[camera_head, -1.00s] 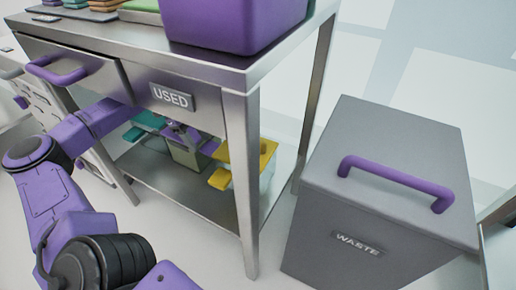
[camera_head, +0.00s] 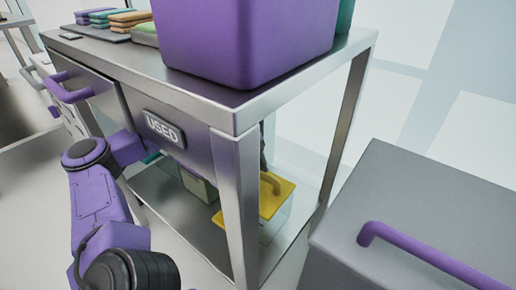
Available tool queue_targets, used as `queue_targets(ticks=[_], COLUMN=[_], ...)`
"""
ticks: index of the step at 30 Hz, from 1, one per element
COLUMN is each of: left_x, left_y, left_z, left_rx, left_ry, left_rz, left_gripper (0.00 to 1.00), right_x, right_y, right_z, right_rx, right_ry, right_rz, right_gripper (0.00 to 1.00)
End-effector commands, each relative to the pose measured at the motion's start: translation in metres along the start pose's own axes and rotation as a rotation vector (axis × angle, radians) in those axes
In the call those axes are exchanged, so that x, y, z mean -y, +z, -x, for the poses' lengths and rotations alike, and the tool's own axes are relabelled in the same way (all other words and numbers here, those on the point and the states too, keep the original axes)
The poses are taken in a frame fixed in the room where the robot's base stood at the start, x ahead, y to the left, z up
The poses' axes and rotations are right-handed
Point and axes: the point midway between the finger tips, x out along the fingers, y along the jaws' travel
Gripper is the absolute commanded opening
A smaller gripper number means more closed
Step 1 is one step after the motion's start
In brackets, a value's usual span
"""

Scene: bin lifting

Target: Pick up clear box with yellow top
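The clear box with a yellow top (camera_head: 270,196) sits on the lower shelf of the metal table, at its right end. The lid has a yellow handle, and the table's front leg hides part of the box. My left arm comes in from the left and reaches under the table top beside the drawer. Its gripper is hidden behind the table front. My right gripper is not in view.
The metal table (camera_head: 222,112) with a "USED" label carries a large purple bin (camera_head: 245,40) and stacked coloured items. Another box (camera_head: 198,186) stands left of the yellow-topped one. A grey waste bin (camera_head: 425,205) with a purple handle stands right of the table.

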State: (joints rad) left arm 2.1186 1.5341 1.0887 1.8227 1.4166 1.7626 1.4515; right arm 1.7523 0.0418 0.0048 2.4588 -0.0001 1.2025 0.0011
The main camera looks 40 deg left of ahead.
Motion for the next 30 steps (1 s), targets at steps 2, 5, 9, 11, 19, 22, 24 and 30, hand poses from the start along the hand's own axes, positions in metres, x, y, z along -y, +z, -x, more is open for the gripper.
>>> queue_targets(ticks=[2,5,9,11,19,22,24,30], left_x=[0.000,-0.001,0.000,0.000,0.000,0.000,0.000,0.000], left_y=[-0.012,-0.011,-0.013,-0.013,-0.013,-0.012,-0.012,-0.012], left_z=[-0.009,-0.020,-0.018,-0.018,-0.018,-0.018,-0.018,-0.018], left_rx=[0.001,-0.001,-0.001,-0.001,-0.001,-0.001,0.000,0.000], left_ry=[0.001,0.003,0.001,0.001,0.001,0.001,0.001,0.001], left_rz=[-0.004,0.001,0.000,0.000,-0.001,-0.001,-0.001,0.000], left_gripper=[0.53,0.53,0.53,0.53,0.00,0.00,0.00,0.00], right_x=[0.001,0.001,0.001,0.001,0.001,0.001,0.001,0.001], right_y=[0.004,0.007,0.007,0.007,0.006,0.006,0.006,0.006], right_z=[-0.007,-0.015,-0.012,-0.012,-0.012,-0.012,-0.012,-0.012], right_rx=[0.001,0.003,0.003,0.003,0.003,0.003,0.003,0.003], right_ry=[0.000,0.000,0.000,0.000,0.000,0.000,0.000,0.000], right_rz=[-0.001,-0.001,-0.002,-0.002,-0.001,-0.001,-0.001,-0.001], right_gripper=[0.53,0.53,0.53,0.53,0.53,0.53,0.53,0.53])
